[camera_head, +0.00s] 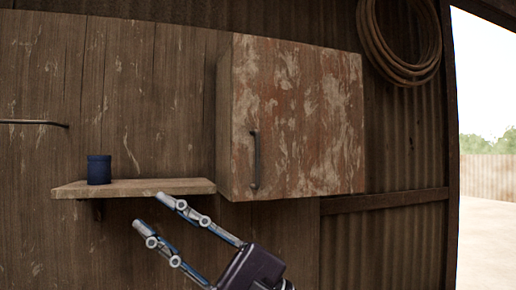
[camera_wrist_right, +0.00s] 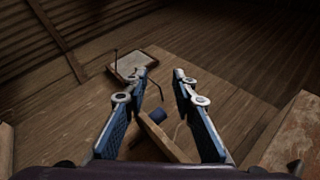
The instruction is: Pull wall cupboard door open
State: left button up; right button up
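The wall cupboard (camera_head: 310,120) hangs on the wooden wall in the head view, its paint worn and patchy. Its door looks shut. A dark vertical handle (camera_head: 255,160) sits near the door's left edge. My right gripper (camera_head: 152,215) is open and empty, below the small shelf and to the lower left of the cupboard, apart from the handle. In the right wrist view the open fingers (camera_wrist_right: 162,82) have nothing between their tips, and part of the cupboard (camera_wrist_right: 300,135) shows at the lower right. My left gripper is not in view.
A wooden shelf (camera_head: 140,188) holding a dark blue cup (camera_head: 99,170) is left of the cupboard, just above my right fingertips. A thin metal rod (camera_head: 35,122) sticks out at far left. A coiled hose (camera_head: 400,60) hangs at upper right. The wall below the cupboard is clear.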

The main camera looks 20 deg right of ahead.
jog(key=w+a+n+g+h, duration=0.1)
jog(key=w+a+n+h, duration=0.15)
jog(key=n, duration=0.45)
jog(key=n+t+h, duration=0.5)
jog(key=t+h, duration=0.4)
jog(key=h, duration=0.8)
send_near(259, 147)
jog(key=d+x, duration=0.1)
jog(key=x, duration=0.2)
jog(key=shift+y, duration=0.25)
jog(key=p+x, duration=0.1)
jog(key=x, duration=0.1)
jog(key=p+x, duration=0.1)
jog(key=x, duration=0.1)
jog(key=p+x, duration=0.1)
jog(key=x, duration=0.1)
jog(key=shift+w+a, duration=0.25)
jog(key=shift+a, duration=0.2)
jog(key=shift+w+a+f+p, duration=0.1)
jog(key=shift+w+a+p, duration=0.05)
jog(key=shift+w+p, duration=0.35)
grip_shut()
